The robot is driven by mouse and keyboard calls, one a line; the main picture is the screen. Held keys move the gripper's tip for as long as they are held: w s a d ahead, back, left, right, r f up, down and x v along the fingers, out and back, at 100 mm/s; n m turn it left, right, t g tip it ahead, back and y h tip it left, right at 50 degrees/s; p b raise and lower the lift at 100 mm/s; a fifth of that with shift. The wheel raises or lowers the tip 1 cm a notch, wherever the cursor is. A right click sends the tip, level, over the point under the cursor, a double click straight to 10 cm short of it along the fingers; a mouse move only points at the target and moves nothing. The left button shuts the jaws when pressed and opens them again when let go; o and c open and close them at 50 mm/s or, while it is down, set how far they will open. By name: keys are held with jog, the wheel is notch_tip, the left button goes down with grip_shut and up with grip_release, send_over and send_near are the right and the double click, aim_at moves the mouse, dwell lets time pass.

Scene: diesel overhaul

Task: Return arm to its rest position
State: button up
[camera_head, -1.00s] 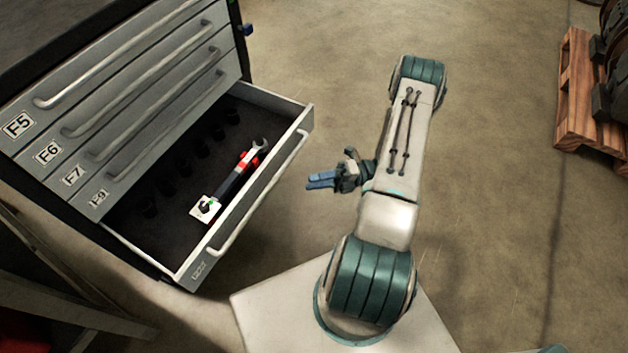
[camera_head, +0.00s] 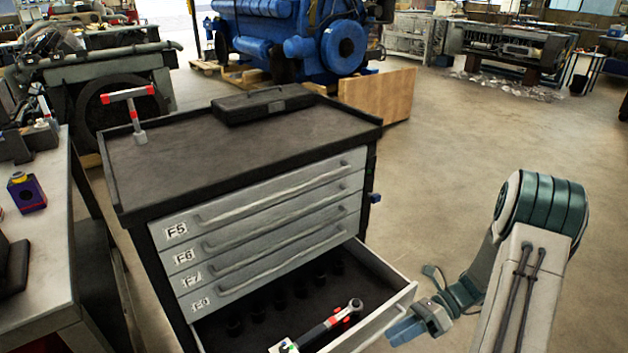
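My arm (camera_head: 520,285) stands at the right, bent at a teal-banded joint, with its forearm folded back towards the lower left. My gripper (camera_head: 403,328), with blue fingers, points left just beside the open drawer's front right corner. Nothing shows between the fingers; they lie close together, and I cannot tell if they are open or shut. The open bottom drawer (camera_head: 392,277) of the grey tool cabinet holds a wrench (camera_head: 333,322) with red and black parts, lying beside a row of dark round holes. The drawer's near end is cut off by the picture's lower edge.
The tool cabinet (camera_head: 270,200) has a black case (camera_head: 262,104) and a red-and-white T-shaped tool (camera_head: 130,100) on top. A workbench (camera_head: 55,260) stands at the left. A blue engine (camera_head: 290,35) and a wooden panel (camera_head: 378,97) are behind. The floor at right is open.

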jog(key=s+a+r+n+t+h+p, duration=0.1)
jog(key=s+r+n+t+h+p, duration=0.1)
jog(key=r+n, duration=0.5)
jog(key=s+a+r+n+t+h+p, duration=0.1)
jog(key=s+r+n+h+p, duration=0.3)
jog(key=r+n, duration=0.4)
jog(key=s+a+r+n+t+h+p, duration=0.2)
jog(key=r+n, duration=0.6)
jog(key=r, duration=0.8)
jog(key=s+t+h+p, duration=0.1)
jog(key=t+h+p, duration=0.1)
jog(key=h+p, duration=0.1)
jog(key=shift+r+h+p, duration=0.2)
jog(key=shift+h+p, duration=0.1)
jog(key=shift+h, duration=0.6)
jog(key=shift+o, duration=0.2)
jog(key=shift+s+d, duration=0.1)
jog(key=shift+d, duration=0.1)
